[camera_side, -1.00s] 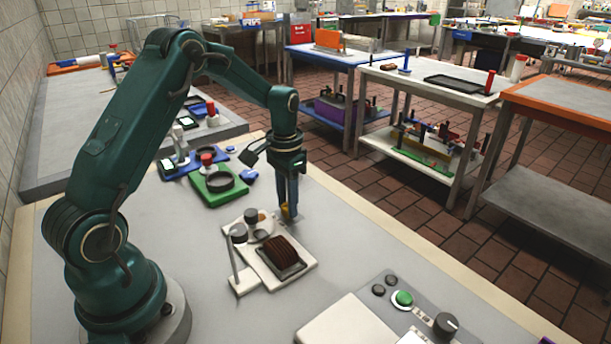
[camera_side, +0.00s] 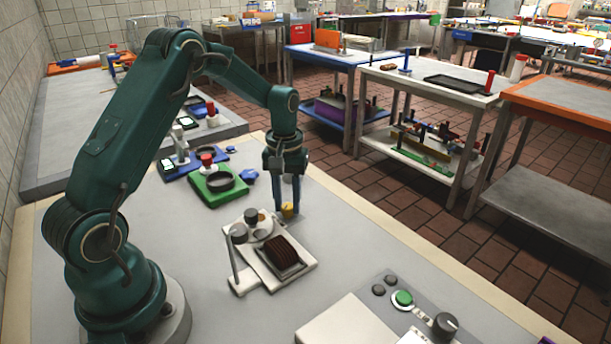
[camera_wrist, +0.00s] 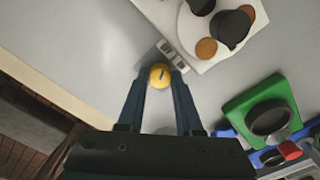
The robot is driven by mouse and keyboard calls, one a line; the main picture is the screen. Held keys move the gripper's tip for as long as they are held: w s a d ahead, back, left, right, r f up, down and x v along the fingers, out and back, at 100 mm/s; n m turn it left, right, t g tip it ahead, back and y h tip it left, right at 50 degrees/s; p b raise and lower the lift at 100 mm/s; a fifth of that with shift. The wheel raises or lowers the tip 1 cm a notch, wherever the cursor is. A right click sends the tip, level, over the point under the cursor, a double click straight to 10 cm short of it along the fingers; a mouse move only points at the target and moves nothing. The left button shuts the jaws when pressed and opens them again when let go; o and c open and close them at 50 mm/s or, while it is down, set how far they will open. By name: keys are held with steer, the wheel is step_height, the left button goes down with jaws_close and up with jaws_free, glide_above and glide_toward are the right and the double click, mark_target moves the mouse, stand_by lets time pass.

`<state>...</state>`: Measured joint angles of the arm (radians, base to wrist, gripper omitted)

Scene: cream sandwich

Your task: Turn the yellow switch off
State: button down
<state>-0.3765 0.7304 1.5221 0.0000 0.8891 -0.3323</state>
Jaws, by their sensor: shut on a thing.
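The yellow switch (camera_side: 288,209) is a small round knob beside the white sandwich station (camera_side: 290,268). In the wrist view the yellow switch (camera_wrist: 160,76) has a dark line across its top and sits between my fingertips, in front of a small pale block at the edge of the white board (camera_wrist: 207,50). My gripper (camera_side: 288,211) points straight down at the switch, with its two blue fingers on either side of it. In the wrist view my gripper (camera_wrist: 161,80) is shut on the knob. The knob's lower part is hidden in the side view.
A brown stack (camera_side: 282,252) sits in a dark tray on the white board. A green holder with a dark ring (camera_side: 219,181) and a blue knob (camera_side: 249,176) stand behind. A grey control panel with a green button (camera_side: 402,298) is at the front right. Bare table lies right of my gripper.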

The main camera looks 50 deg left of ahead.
mark_target(288, 205)
stand_by(0.3)
steer(key=c, duration=0.6)
jaws_free()
steer(key=shift+r, duration=2.6)
